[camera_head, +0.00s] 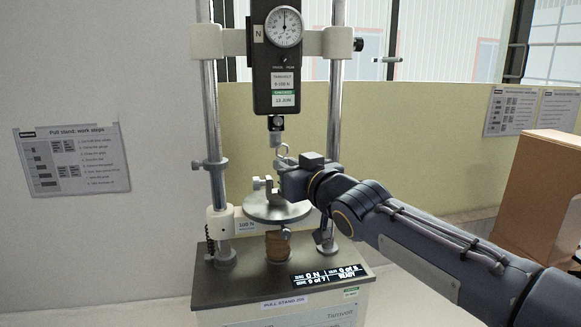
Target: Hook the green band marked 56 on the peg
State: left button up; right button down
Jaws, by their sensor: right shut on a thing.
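My right gripper (284,165) is at the pull stand (276,285), between the gauge's lower end and the round metal plate (262,212). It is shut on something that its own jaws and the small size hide. I cannot make out a green band or the mark 56. A small pale curved piece (283,147) shows just above the jaws; I cannot tell whether it is a hook, the peg or part of the held thing. The gauge's metal stem (276,137) hangs straight above. My left gripper is not in view.
The dial gauge (284,27) sits on a crossbar between two upright metal posts. A small upright clamp (268,187) stands on the plate, close to my right gripper. A cardboard box (540,190) is at the right.

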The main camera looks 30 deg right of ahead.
jog(key=w+d+p, duration=0.1)
jog(key=w, duration=0.5)
jog(key=shift+w+d+f+p, duration=0.2)
jog(key=shift+w+d+p, duration=0.1)
jog(key=shift+d+p, duration=0.1)
dwell(0.6)
dwell(0.4)
jog(key=c, duration=1.3)
grip_release()
jog(key=shift+o, duration=0.2)
